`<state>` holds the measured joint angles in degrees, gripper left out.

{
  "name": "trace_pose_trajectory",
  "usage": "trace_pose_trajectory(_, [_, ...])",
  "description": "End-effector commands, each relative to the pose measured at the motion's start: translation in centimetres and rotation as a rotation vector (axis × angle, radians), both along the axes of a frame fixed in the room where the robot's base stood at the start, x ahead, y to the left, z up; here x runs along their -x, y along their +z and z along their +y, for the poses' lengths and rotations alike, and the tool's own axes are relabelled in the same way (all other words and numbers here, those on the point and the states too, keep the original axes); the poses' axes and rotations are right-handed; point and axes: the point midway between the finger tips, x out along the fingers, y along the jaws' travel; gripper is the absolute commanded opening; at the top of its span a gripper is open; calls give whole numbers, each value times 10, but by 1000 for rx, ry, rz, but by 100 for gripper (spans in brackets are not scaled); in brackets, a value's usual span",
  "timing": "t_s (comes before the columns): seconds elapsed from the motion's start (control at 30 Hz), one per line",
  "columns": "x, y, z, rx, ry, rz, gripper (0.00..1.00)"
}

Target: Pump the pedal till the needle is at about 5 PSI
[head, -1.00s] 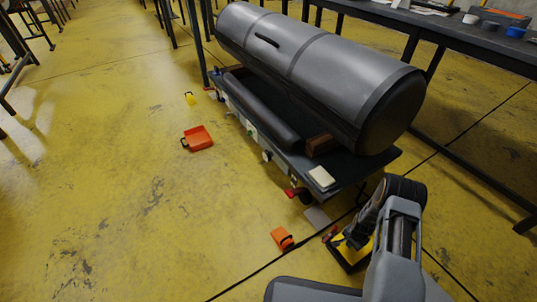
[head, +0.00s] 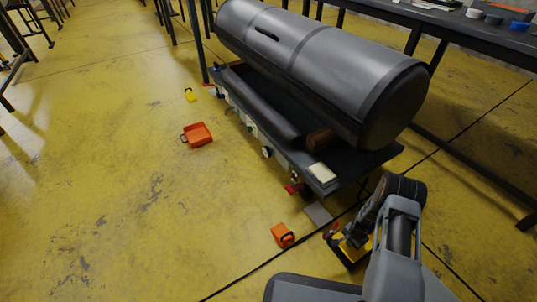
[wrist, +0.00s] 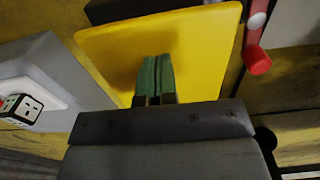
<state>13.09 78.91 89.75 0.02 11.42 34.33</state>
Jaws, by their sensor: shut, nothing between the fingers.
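The yellow pedal plate (wrist: 205,50) fills the upper middle of the wrist view. It also shows in the head view (head: 352,252), low on the floor beside my arm. My gripper (wrist: 155,62) is shut and empty, its green fingertips together over the plate. I cannot tell whether they touch it or how far the pedal is pressed. A small black and white block with a red mark (wrist: 20,107) sits at the left of the wrist view. No needle can be read in either view.
A red-tipped lever (wrist: 257,60) stands right of the pedal. A large grey cylinder (head: 320,70) rests on a dark platform (head: 370,160). An orange box (head: 283,236) and an orange tray (head: 197,134) lie on the yellow floor, which is open to the left.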

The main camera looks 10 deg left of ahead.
Motion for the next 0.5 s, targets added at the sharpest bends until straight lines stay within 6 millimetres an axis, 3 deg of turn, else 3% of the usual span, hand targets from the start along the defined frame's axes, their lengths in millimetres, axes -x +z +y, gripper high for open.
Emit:
trace_pose_trajectory(0.3, [-1, -24, 0, 1, -1, -2, 0])
trace_pose_trajectory(0.5, [-1, -18, -1, 1, -1, -4, 0])
